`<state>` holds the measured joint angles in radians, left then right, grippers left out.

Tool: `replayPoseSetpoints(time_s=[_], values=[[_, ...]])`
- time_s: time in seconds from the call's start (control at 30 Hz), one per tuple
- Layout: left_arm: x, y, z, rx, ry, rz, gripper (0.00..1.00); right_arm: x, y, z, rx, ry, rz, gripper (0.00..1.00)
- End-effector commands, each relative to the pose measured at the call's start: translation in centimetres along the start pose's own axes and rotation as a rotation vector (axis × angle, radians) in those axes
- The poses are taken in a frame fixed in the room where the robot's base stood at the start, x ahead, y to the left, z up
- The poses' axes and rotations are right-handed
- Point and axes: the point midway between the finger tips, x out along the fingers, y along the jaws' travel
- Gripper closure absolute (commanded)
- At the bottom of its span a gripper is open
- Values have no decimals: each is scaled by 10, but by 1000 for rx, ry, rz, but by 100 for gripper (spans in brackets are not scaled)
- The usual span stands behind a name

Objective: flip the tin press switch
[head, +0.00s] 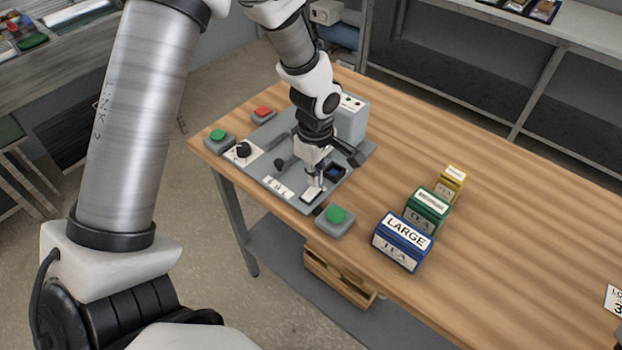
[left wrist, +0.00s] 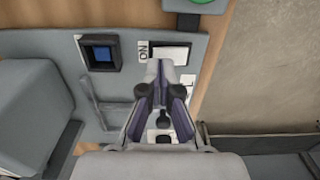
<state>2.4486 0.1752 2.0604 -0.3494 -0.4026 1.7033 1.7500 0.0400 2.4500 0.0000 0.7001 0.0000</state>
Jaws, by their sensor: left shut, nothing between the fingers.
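The tin press (head: 352,118) is a grey machine on a flat grey base at the left end of the wooden table. A white rocker switch in a dark frame (head: 311,196) sits near the base's front edge. In the left wrist view the switch (left wrist: 172,53) has an "ON" label beside it, and my fingers cover part of it. My left gripper (head: 317,183) points down, shut and empty, with its tips at the switch; I cannot tell whether they touch it. The left wrist view shows its closed tips (left wrist: 160,66).
A blue square button (head: 335,172) and a black knob (head: 243,150) are on the base. Around it are a green button (head: 336,215), another green button (head: 218,136) and a red button (head: 263,112). Blue (head: 397,255), green (head: 418,221) and yellow (head: 448,190) tea tins stand to the right.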

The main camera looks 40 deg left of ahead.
Motion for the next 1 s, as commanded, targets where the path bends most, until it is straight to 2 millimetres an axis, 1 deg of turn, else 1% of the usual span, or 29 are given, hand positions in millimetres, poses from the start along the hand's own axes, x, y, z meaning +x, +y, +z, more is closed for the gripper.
replayPoseSetpoints(time_s=[1.0], values=[[14,0,0,0,0,0,100,11,0,0,0,0,0,60]])
